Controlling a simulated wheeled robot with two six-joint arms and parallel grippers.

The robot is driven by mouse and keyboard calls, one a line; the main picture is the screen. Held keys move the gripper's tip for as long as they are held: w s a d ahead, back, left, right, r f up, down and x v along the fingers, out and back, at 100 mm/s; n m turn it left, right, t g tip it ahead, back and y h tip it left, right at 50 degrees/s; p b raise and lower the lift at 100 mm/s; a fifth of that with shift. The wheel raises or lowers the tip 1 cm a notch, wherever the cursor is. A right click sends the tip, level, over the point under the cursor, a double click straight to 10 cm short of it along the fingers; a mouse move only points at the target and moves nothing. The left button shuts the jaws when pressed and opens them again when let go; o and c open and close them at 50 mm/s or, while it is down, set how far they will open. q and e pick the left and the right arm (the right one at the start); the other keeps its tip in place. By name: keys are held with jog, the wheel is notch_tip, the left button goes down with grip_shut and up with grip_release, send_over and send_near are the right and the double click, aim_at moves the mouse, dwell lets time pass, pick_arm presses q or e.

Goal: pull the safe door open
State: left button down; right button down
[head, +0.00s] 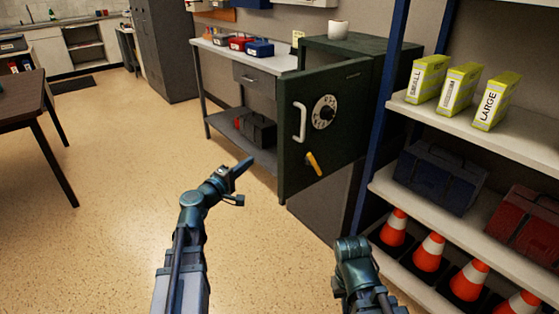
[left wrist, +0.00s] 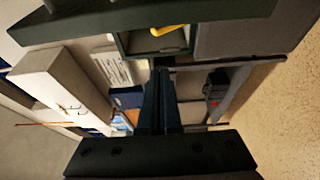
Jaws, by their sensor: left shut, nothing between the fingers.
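The safe (head: 345,45) is a dark green box at the back right. Its door (head: 345,125) stands swung out at an angle from the body, with a dial (head: 324,112), a pale bar handle (head: 300,122) and a yellow lever (head: 314,164) on its outer face. In the left wrist view, the door (left wrist: 100,22) is a dark slab along the top, and a lighter recess with something yellow shows beyond it. My left gripper (head: 243,167) is shut and empty, left of the door's free edge and apart from it. My right gripper (head: 352,246) is low in front of the door; its fingers cannot be made out.
A grey workbench (head: 262,60) with small boxes stands behind, left of the safe; a dark toolbox (head: 257,130) sits on its lower shelf. A shelf unit (head: 520,135) with cartons, toolboxes and cones stands close on the right. The floor on the left is open, up to a dark table (head: 25,100).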

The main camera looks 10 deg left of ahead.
pick_arm(q)
jog(key=x, duration=1)
jog(key=shift+s+d, duration=0.6)
jog(key=shift+d, duration=0.25)
jog(key=shift+s+d, duration=0.65)
jog(key=shift+d, duration=0.15)
